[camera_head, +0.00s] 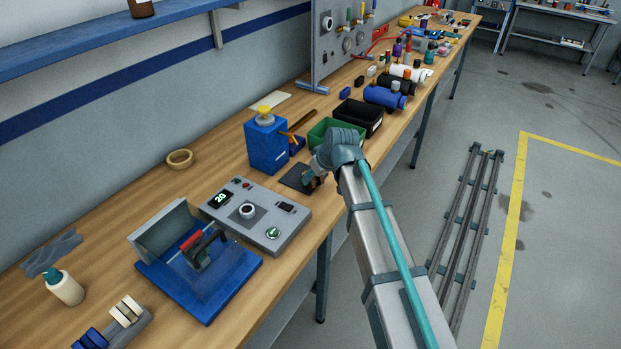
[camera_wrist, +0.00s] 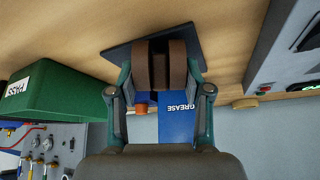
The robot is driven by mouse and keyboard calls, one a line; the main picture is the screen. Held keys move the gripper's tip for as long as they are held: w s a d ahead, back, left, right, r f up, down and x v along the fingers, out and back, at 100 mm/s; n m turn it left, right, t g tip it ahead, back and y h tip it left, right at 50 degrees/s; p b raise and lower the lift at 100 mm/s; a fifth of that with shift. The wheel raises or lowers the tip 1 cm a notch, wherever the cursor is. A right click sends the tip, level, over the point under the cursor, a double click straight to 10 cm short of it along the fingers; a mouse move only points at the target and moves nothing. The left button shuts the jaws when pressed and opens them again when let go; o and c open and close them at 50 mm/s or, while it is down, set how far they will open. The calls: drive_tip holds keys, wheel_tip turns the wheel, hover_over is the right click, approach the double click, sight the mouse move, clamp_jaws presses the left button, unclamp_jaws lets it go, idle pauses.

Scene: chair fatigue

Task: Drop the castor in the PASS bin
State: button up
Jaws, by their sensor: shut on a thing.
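My gripper (camera_wrist: 160,88) is shut on the castor (camera_wrist: 178,64), a brown, rounded twin-wheel shape between the teal fingers in the wrist view. In the head view my gripper (camera_head: 314,179) is low over the dark square mat (camera_head: 295,178) on the bench; I cannot tell whether the castor touches the mat. The PASS bin (camera_wrist: 60,92) is green, with a white PASS label, at the left of the wrist view. In the head view the green bin (camera_head: 318,133) stands behind my gripper, partly hidden by my arm.
A black bin (camera_head: 362,116) stands just beyond the green one. The blue GREASE box (camera_head: 266,150) is left of my gripper, with a wooden-handled tool (camera_head: 303,121) near it. A grey control box (camera_head: 255,219) and a blue fixture (camera_head: 205,280) are nearer on the bench.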

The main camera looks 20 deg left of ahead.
drive_tip(key=shift+s+d+r+p, duration=0.2)
drive_tip(key=shift+s+d+r, duration=0.15)
drive_tip(key=shift+d, duration=0.1)
drive_tip(key=shift+s+d+r+p, duration=0.2)
drive_tip(key=shift+s+d+r, duration=0.1)
drive_tip(key=shift+d, duration=0.15)
drive_tip(key=shift+d+r, duration=0.1)
drive_tip(key=shift+s+d+r+p, duration=0.35)
drive_tip(key=shift+s+d+r, duration=0.15)
drive_tip(key=shift+d, duration=0.2)
drive_tip(key=shift+s+d+r+p, duration=0.35)
drive_tip(key=shift+s+d+r, duration=0.1)
drive_tip(key=shift+d, duration=0.2)
idle(0.7)
